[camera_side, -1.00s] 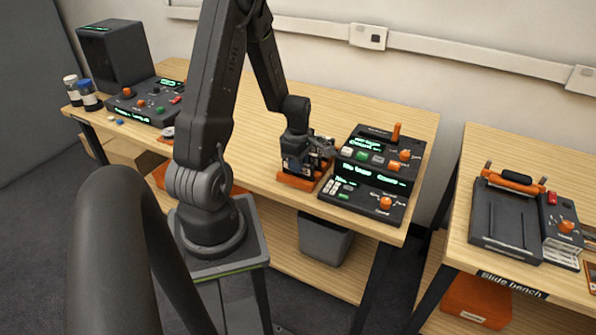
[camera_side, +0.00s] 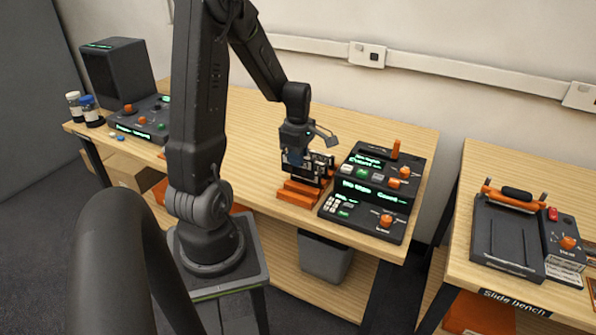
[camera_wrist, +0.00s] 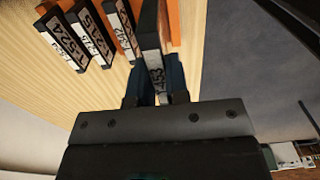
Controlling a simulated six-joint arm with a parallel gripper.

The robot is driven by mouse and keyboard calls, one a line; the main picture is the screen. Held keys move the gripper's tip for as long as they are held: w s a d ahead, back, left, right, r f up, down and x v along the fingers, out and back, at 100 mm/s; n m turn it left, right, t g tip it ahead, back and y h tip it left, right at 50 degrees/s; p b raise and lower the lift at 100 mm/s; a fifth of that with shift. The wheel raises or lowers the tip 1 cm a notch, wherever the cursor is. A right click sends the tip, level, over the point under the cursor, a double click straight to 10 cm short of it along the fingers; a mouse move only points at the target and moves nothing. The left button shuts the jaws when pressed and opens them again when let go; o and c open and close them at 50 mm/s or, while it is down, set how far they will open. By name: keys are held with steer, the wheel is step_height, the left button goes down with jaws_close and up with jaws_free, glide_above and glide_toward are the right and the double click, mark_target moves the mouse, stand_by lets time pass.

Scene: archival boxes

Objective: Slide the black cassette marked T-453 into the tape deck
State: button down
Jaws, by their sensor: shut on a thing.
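My gripper (camera_wrist: 156,88) is shut on the black cassette marked T-453 (camera_wrist: 152,62), whose white label faces the wrist camera between the two fingers. In the side view my gripper (camera_side: 296,160) is over the orange rack (camera_side: 297,195); the held cassette is hard to make out there. In the wrist view the held cassette stands nearer the camera than the others. A black two-level machine with green displays and orange knobs (camera_side: 372,194) stands right of the rack. I cannot read whether it is the tape deck.
Several other labelled cassettes (camera_wrist: 92,35) stand in a row beside the held one. Another black console (camera_side: 145,120), a dark box and two bottles are at the table's left end. A separate slide bench (camera_side: 507,235) stands at right. The wooden table between is largely clear.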

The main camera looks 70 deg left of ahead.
steer(key=w+a+r, duration=0.2)
steer(key=w+a, duration=0.1)
steer(key=w, duration=0.4)
steer(key=w+a+r, duration=0.1)
steer(key=w+a, duration=0.1)
steer(key=w, duration=0.5)
steer(key=shift+w+f, duration=0.65)
steer(key=shift+w, duration=1.45)
steer(key=shift+w+f, duration=0.6)
steer(key=shift+w, duration=1.45)
steer(key=shift+w+f, duration=0.65)
steer(key=shift+w, duration=1.45)
steer(key=shift+f, duration=0.75)
steer(key=shift+f, duration=0.1)
steer(key=shift+f, duration=0.55)
steer(key=shift+f, duration=0.25)
